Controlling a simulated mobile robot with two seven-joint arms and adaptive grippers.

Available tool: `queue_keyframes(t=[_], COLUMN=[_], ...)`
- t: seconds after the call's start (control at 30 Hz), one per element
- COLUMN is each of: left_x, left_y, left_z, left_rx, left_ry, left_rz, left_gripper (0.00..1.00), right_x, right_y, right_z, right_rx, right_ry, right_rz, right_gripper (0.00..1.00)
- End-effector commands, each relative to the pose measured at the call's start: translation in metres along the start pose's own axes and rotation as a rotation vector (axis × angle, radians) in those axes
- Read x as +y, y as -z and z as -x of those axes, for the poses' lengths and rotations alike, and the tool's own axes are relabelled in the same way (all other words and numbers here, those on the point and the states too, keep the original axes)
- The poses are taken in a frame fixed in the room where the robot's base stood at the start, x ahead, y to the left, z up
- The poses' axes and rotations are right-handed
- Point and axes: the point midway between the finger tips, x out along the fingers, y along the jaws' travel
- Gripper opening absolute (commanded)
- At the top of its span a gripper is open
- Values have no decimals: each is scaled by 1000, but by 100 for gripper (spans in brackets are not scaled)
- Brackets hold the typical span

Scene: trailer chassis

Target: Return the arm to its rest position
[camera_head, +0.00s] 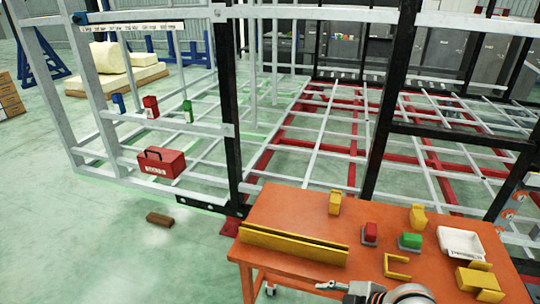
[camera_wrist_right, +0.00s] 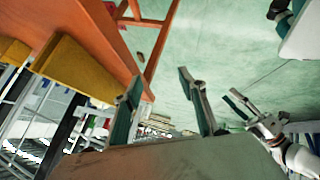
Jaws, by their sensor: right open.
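My right gripper (camera_head: 327,287) shows at the bottom edge of the head view, in front of the orange table, with its fingers towards the left. In the right wrist view its two fingers (camera_wrist_right: 165,102) stand wide apart with nothing between them. My left gripper (camera_wrist_right: 240,105) shows at the right of that wrist view, over the green floor. It is small and seen at an angle, so its opening is unclear. The left arm is not seen in the head view.
The orange table (camera_head: 285,212) carries yellow brackets (camera_head: 395,265), a long yellow beam (camera_head: 292,244), red (camera_head: 371,231) and green (camera_head: 410,241) pieces and a white tray (camera_head: 460,243). Behind it stands the trailer frame (camera_head: 233,150) with a red toolbox (camera_head: 162,164). A brown block (camera_head: 160,219) lies on open floor.

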Motion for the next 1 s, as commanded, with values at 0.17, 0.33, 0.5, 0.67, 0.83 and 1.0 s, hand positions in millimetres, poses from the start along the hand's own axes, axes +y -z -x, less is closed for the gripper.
queue_keyframes(t=[0.17,0.33,0.5,0.67,0.83,1.0], left_x=[0,-1,-2,-2,-2,0], left_y=[-4,-7,-8,-8,-7,-6], left_z=[2,3,3,3,3,2], left_rx=[-7,-10,-11,-12,-11,-10], left_ry=[-2,-3,-4,-4,-4,-3], left_rz=[-5,-12,-15,-15,-13,-6], left_gripper=[40,40,40,40,40,40], right_x=[-29,-71,-116,-139,-142,-141], right_y=[-33,-81,-120,-136,-138,-138], right_z=[-21,-20,-6,4,6,6], right_rx=[12,-9,-41,-56,-56,-56], right_ry=[-174,-338,-451,-497,-507,-505], right_rz=[-370,-657,-826,-886,-894,-892], right_gripper=[41,41,41,41,41,41])
